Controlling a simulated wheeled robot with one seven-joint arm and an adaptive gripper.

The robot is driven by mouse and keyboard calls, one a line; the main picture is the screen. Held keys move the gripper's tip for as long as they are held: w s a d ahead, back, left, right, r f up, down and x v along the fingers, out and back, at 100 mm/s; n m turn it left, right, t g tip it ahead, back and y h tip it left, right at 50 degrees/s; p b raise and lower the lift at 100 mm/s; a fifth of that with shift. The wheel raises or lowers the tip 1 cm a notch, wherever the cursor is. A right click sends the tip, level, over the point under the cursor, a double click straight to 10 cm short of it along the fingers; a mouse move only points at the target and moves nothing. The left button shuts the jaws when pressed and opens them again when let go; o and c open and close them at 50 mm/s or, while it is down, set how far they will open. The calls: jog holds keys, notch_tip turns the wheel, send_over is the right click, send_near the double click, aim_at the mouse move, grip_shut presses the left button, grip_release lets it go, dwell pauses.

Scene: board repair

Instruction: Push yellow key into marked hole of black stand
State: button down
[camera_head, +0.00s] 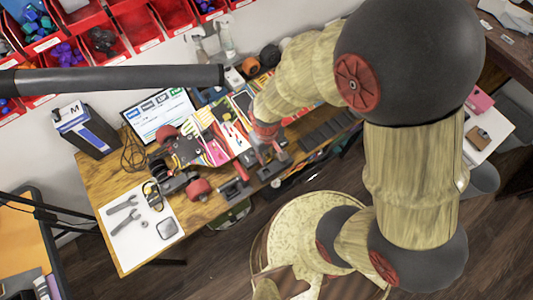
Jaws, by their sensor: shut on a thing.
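My gripper (277,152) is at the front edge of the wooden table, below the red ring at the end of my arm. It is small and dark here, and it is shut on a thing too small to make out. I cannot pick out the yellow key for certain. A black stand (236,190) is at the table's front edge, to the left of my gripper. Another dark block (269,173) is just under the gripper. No marked hole can be made out at this size, nor whether the held thing touches a stand.
A skateboard with red wheels (199,188) lies left of the stand. A white mat (139,224) with wrenches covers the table's left front. A tablet (158,116) and a dark box (86,130) stand behind. Red bins (125,48) hang on the wall.

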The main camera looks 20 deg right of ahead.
jog(key=shift+f+b, duration=2.85)
jog(key=shift+f, duration=1.4)
jog(key=shift+f+b, duration=0.9)
jog(key=shift+f, duration=0.75)
dwell(0.7)
jog(key=c, duration=1.7)
grip_release()
jog(key=shift+o, duration=0.4)
jog(key=o, duration=0.3)
